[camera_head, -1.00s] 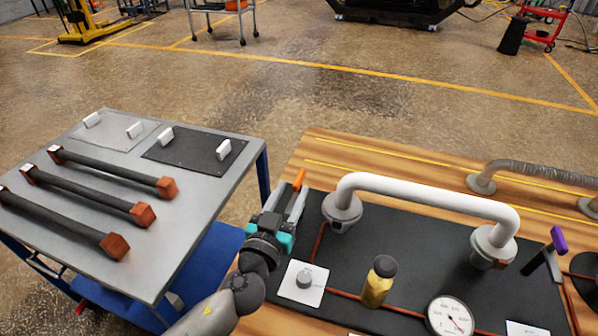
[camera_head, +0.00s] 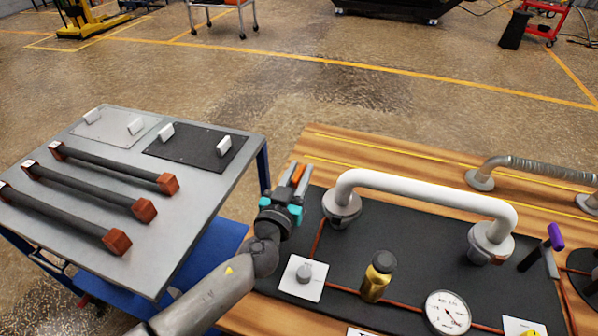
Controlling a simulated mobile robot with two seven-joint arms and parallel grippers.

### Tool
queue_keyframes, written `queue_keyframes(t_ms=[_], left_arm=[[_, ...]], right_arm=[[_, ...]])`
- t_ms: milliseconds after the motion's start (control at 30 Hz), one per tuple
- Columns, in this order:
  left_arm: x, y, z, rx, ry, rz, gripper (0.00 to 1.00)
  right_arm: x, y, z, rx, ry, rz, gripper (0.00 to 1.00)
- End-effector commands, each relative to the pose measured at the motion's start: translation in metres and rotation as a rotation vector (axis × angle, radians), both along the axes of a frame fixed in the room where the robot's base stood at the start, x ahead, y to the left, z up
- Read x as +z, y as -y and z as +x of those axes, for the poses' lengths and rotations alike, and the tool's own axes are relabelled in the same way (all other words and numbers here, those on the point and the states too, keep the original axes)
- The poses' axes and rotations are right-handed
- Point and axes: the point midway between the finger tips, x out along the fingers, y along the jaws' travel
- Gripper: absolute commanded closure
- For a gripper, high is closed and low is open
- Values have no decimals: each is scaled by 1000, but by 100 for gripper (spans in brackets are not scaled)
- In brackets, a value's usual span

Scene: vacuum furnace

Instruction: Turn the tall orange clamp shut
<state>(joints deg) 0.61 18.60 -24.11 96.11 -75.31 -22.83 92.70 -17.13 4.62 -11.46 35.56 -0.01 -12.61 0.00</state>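The tall orange clamp's handle (camera_head: 299,174) shows at the left end of the dark panel, near the left foot of the white pipe. My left gripper (camera_head: 297,174) is at it, with one finger on each side and the orange part between them. The fingers stand apart; I cannot tell whether they press on the handle. The clamp's lower part is hidden by the gripper. My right gripper is not in view.
The white pipe (camera_head: 425,190) arches just right of the gripper. A knob (camera_head: 304,273), a yellow bottle-like part (camera_head: 377,277), a gauge (camera_head: 448,312) and a purple-handled clamp (camera_head: 555,237) are on the panel. A grey cart (camera_head: 190,225) holds several dark bars at left.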

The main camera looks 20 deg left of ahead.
Motion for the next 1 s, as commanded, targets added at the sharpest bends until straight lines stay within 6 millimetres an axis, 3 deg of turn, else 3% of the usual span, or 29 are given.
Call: queue_keyframes(t_ms=[267, 1000], left_arm=[[0, 0, 0, 0, 0, 0, 100], [0, 0, 0, 1, 0, 0, 100]], right_arm=[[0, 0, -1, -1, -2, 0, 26], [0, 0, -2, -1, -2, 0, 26]])
